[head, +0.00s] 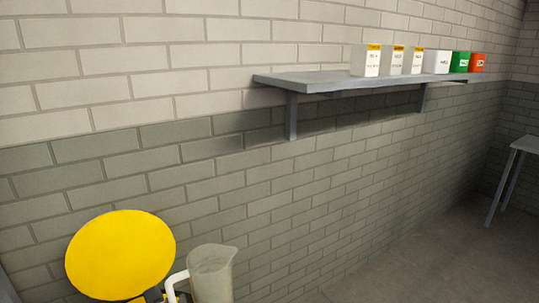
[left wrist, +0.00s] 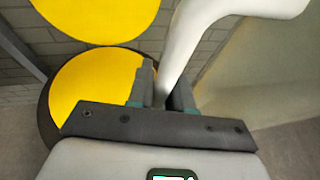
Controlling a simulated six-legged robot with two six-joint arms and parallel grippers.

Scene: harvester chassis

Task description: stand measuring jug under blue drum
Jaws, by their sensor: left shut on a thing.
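The measuring jug (head: 212,274) is a cloudy, see-through jug with a white handle (head: 171,287). It stands out at the bottom of the head view, roughly upright, with its base cut off by the frame edge. My left gripper (left wrist: 163,88) is shut on the jug's white handle (left wrist: 205,22) in the left wrist view. The pale jug body fills the right side there. In the head view only a dark bit of my left gripper (head: 156,296) shows at the bottom edge. I see no blue drum in either view. My right gripper is not in view.
A yellow disc (head: 120,255) is left of the jug in the head view. A grey wall shelf (head: 330,82) holds several small boxes, white, green (head: 459,62) and red (head: 477,62). A grey table (head: 527,144) stands far right. Bare floor (head: 440,260) lies at lower right.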

